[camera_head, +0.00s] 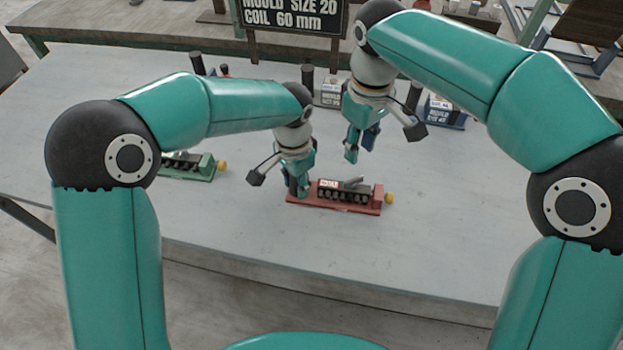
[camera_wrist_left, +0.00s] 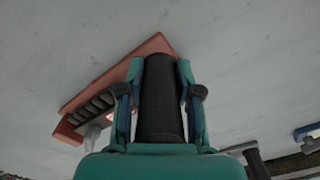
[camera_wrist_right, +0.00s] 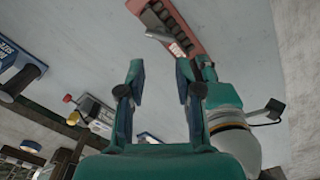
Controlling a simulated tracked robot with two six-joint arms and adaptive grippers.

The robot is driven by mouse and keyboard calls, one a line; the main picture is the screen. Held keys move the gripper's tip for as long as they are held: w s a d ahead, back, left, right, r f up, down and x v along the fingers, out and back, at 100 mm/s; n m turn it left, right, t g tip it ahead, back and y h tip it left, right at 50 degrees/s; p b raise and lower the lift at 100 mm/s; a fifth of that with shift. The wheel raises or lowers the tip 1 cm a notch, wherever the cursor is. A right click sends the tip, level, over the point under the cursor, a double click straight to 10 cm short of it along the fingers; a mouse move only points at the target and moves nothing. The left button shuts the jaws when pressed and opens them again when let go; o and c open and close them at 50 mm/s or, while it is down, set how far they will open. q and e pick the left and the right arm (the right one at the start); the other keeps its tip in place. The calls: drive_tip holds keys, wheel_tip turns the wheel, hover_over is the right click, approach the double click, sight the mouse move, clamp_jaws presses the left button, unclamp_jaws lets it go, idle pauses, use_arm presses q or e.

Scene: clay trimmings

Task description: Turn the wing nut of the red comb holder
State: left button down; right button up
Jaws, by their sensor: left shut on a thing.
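The red comb holder (camera_head: 345,208) lies on the grey table, with a row of dark slots, a white label and a yellow knob (camera_head: 389,198) at its right end. A grey lever-like piece, perhaps the wing nut (camera_head: 353,182), sits on its top; it also shows in the right wrist view (camera_wrist_right: 158,36). My left gripper (camera_head: 299,188) is shut around a black upright handle (camera_wrist_left: 160,100) at the holder's left end. My right gripper (camera_head: 361,152) is open and empty, above and behind the holder; its spread fingers show in the right wrist view (camera_wrist_right: 157,85).
A green holder (camera_head: 195,172) with a yellow knob stands at the left, partly behind my left arm. A blue holder (camera_head: 446,113) and a grey labelled one (camera_head: 330,93) stand at the back, below a dark sign (camera_head: 292,16). The table in front of the red holder is clear.

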sight(349, 181)
drive_tip(key=f+n, duration=0.3)
drive_tip(key=n, duration=0.2)
drive_tip(key=f+n, duration=0.3)
drive_tip(key=n, duration=0.1)
drive_tip(key=a+f+n, duration=0.1)
drive_tip(key=f+n, duration=0.2)
drive_tip(key=n, duration=0.2)
drive_tip(key=shift+s+f+n, duration=0.2)
drive_tip(key=shift+f+n, duration=0.1)
drive_tip(key=shift+f, duration=0.1)
clamp_jaws()
